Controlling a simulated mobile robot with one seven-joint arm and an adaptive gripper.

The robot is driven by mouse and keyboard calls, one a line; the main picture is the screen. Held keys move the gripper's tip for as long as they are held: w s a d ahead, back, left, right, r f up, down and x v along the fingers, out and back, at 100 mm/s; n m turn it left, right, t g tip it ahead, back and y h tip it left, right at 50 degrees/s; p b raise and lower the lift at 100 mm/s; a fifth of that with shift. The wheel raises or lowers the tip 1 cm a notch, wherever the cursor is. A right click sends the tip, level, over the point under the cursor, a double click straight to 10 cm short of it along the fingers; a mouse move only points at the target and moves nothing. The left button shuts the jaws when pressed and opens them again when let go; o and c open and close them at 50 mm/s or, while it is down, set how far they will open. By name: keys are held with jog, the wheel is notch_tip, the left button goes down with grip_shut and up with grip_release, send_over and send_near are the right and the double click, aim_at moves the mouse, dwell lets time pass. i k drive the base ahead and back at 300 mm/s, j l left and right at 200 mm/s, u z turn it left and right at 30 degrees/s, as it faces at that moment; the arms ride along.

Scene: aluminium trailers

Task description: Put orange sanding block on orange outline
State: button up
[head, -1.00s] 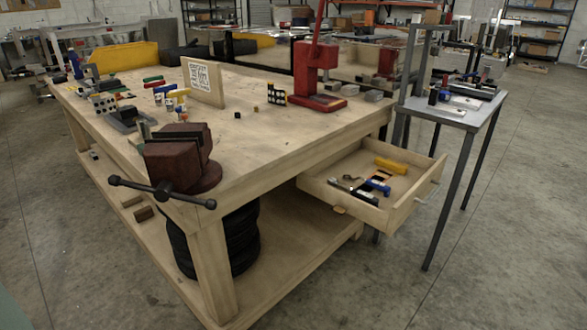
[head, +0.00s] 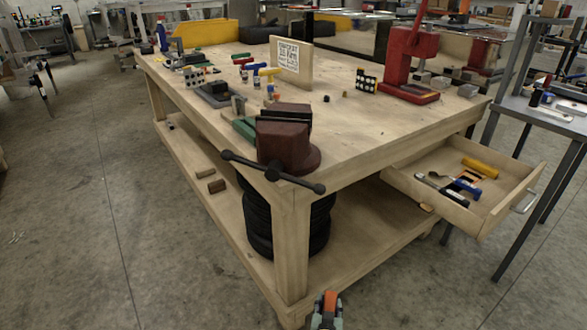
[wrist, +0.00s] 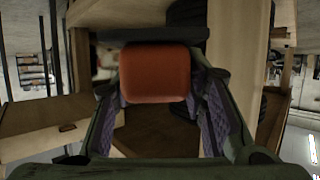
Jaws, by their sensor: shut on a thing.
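The orange sanding block (wrist: 158,75) sits between the two fingers of my gripper (wrist: 158,100) in the wrist view, and the gripper is shut on it. In the head view my gripper (head: 326,312) shows at the bottom edge, in front of the near bench leg, with the orange block (head: 329,301) in it. I cannot make out an orange outline in either view.
The wooden workbench (head: 390,150) holds a dark red vise (head: 285,140), a red press (head: 408,70), a sign board (head: 291,62) and several tools. The open drawer (head: 515,195) holds several tools. Black tyres (head: 270,222) stand on the lower shelf. Concrete floor (head: 110,200) is clear at left.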

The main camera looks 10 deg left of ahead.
aim_at(468, 179)
jog(key=l+u, duration=0.25)
jog(key=u, duration=0.2)
jog(key=l+u, duration=0.2)
jog(key=u, duration=0.2)
jog(key=k+l, duration=0.1)
jog(key=l, duration=0.6)
jog(key=k+l, duration=0.15)
jog(key=l, duration=0.2)
